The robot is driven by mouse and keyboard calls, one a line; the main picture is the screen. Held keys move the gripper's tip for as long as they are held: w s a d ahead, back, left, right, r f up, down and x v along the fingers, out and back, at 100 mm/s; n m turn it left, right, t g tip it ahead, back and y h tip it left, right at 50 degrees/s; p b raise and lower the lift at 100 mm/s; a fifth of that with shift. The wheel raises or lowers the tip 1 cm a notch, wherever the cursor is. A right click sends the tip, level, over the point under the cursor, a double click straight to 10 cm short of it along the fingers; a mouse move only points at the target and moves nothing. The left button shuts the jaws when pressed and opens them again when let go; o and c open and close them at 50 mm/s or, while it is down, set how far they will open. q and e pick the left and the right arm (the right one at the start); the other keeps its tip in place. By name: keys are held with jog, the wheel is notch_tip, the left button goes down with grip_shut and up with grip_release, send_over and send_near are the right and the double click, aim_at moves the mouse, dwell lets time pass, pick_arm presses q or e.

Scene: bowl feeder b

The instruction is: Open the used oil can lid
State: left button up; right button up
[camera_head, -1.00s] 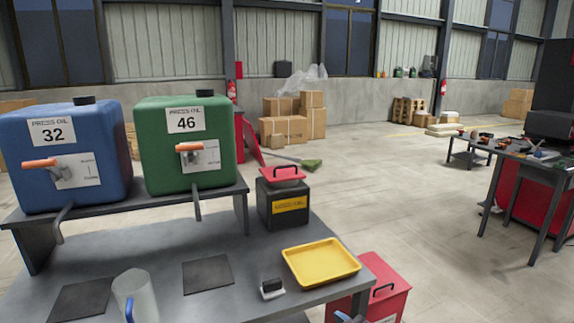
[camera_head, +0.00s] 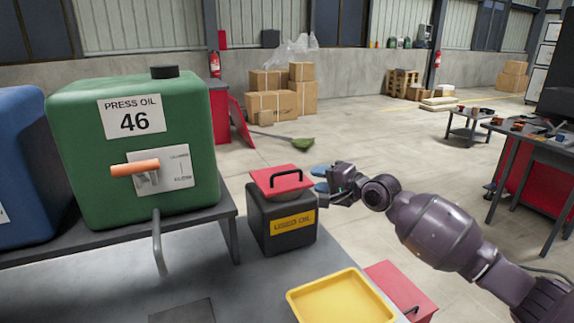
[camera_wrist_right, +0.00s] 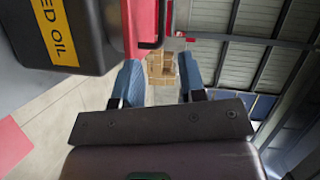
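The used oil can (camera_head: 282,222) is a black box with a yellow "USED OIL" label. It stands on the grey bench beside the green tank. Its red lid (camera_head: 265,179) rests on top, with a black loop handle (camera_head: 286,175) on it. My right gripper (camera_head: 320,179) is just right of the lid, with blue fingertips apart and nothing between them. In the right wrist view, the open fingers (camera_wrist_right: 159,82) show below the handle (camera_wrist_right: 161,28), and the can (camera_wrist_right: 58,35) fills the upper left. I see no contact with the lid. My left gripper is not in view.
The green press oil tank (camera_head: 75,120) with its orange-handled tap stands left of the can. A yellow tray (camera_head: 340,300) lies in front at the right. A red box (camera_head: 398,278) is beyond the bench edge. The floor behind the can is open.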

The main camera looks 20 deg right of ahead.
aim_at(289, 173)
jog(key=w+a+m, duration=0.1)
jog(key=w, duration=0.1)
jog(key=w+a+f+b, duration=0.1)
jog(key=w, duration=0.1)
jog(key=w+a+m+b, duration=0.1)
jog(key=w+a, duration=0.1)
jog(key=w, duration=0.1)
jog(key=shift+a+f+m, duration=0.1)
jog(key=shift+f+m, duration=0.2)
jog(key=shift+b+x, duration=0.3)
jog(key=shift+x, duration=0.55)
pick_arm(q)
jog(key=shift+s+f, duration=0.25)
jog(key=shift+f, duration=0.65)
pick_arm(e)
jog(key=shift+w+r, duration=0.1)
jog(key=shift+r, duration=0.05)
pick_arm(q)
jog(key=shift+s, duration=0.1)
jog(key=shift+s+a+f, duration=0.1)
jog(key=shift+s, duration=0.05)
pick_arm(e)
grip_shut()
